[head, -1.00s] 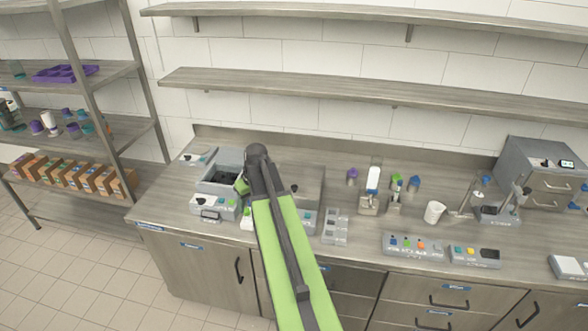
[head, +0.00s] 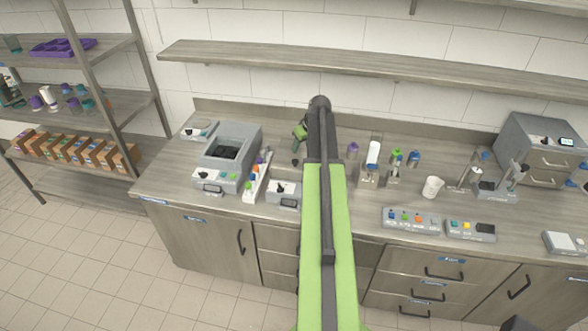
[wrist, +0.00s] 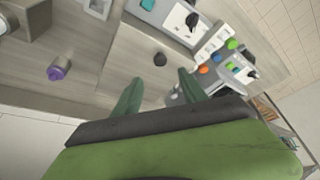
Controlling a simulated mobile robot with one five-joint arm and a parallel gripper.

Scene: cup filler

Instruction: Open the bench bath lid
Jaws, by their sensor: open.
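A grey boxy unit with a dark recessed top (head: 234,148) and front buttons stands on the bench's left part. It looks like the bath; I cannot tell whether a lid covers the recess. To its right is a small black knob (head: 295,162) on a bench-coloured surface. I cannot tell whether it belongs to a lid. My gripper (head: 300,131) is above and behind the knob, open and empty. In the wrist view my green fingers (wrist: 160,90) are spread, and the black knob (wrist: 160,59) shows beyond the gap between them, apart from both.
A small grey device (head: 285,196) stands in front of the knob. A tray with coloured items (head: 256,180) lies beside the bath. Bottles (head: 373,153) and a white cup (head: 432,187) stand right of my arm. A wall shelf (head: 400,68) runs behind.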

